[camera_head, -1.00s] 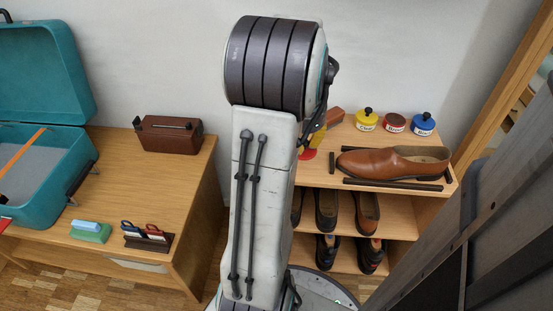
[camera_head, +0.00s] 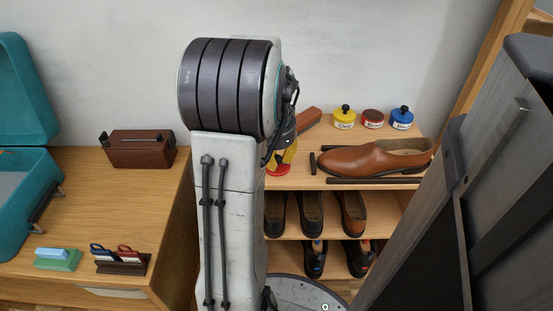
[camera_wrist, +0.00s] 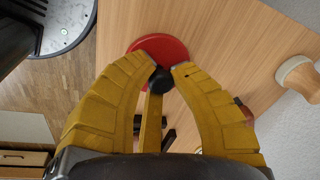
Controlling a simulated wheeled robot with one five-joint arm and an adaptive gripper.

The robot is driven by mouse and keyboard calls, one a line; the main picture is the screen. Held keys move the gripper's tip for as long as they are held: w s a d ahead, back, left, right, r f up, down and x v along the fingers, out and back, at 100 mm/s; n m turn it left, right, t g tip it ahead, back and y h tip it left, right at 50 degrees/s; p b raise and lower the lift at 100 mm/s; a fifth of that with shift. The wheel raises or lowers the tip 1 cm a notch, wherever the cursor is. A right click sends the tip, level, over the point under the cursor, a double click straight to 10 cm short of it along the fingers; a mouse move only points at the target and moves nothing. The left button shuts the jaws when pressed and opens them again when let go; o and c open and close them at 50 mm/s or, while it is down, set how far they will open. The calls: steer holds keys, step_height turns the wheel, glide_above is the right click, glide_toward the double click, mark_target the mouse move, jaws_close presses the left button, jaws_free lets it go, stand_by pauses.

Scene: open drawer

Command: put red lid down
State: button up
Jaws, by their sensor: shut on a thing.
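The red lid (camera_wrist: 173,46) is a flat red disc with a black knob, over the light wood shelf top in the wrist view. My gripper (camera_wrist: 162,72) has its yellow fingers closed around the black knob (camera_wrist: 158,80). In the head view a bit of the red lid (camera_head: 279,171) shows low over the left end of the shelf top, mostly hidden behind my arm. I cannot tell whether it touches the wood. A red-brown tin (camera_head: 372,119) without a knob stands at the back of the shelf top.
A yellow tin (camera_head: 344,117) and a blue tin (camera_head: 402,118) with black knobs flank the red-brown tin. A brown shoe (camera_head: 375,158) lies on the shelf (camera_head: 400,184) between dark bars. A brown block (camera_head: 308,119) is behind my gripper. A desk (camera_head: 110,215) stands left.

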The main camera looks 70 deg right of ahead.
steer(key=shift+f, duration=0.1)
steer(key=o, duration=0.8)
step_height(320, 180, up, 12)
steer(key=a+p, duration=0.2)
steer(key=p, duration=0.3)
steer(key=shift+s, duration=0.2)
